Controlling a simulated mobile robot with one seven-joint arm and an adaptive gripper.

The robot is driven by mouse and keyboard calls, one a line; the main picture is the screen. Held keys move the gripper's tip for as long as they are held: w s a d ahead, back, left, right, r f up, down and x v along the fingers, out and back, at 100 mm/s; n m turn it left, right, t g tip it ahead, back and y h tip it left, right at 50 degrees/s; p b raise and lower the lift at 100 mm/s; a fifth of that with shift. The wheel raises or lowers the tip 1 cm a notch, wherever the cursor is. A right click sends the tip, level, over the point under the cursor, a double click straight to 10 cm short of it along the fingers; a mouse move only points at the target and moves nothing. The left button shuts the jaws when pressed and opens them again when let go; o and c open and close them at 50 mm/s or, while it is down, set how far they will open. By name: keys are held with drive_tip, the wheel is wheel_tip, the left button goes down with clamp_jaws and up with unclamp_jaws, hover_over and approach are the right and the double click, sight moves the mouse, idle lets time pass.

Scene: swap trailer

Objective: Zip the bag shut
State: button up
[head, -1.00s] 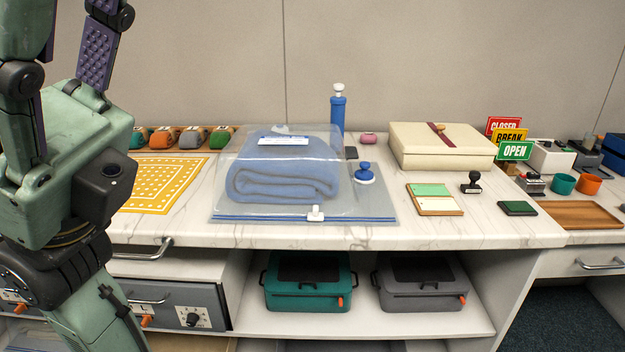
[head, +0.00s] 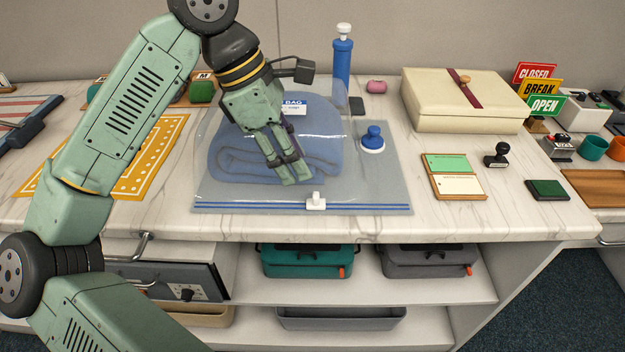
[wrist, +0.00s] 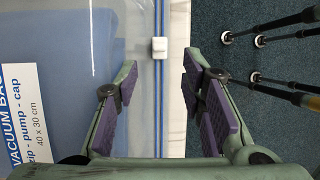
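The clear vacuum bag (head: 370,190) lies flat on the counter with a folded blue towel (head: 225,158) inside. A blue zip strip (head: 250,206) runs along its front edge. A white zip slider (head: 316,201) sits on the strip, right of its middle. The slider also shows in the wrist view (wrist: 159,48), on the blue strip between and beyond my fingers. My gripper (head: 297,178) is above the bag, behind and slightly left of the slider in the head view. In the wrist view my gripper (wrist: 155,88) is open and empty, its purple-padded fingers apart.
A blue pump (head: 342,62) stands behind the bag. A blue and white cap (head: 372,139) is on the bag's right part. A cream box (head: 465,100), a stamp (head: 497,155) and a card tray (head: 452,177) stand to the right. The counter front edge (head: 400,230) is close to the zip.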

sight(316, 194)
drive_tip(key=p+x, duration=0.1)
drive_tip(key=x, duration=0.7)
drive_tip(key=shift+d, duration=0.1)
clamp_jaws()
drive_tip(key=shift+r, duration=0.1)
idle(0.5)
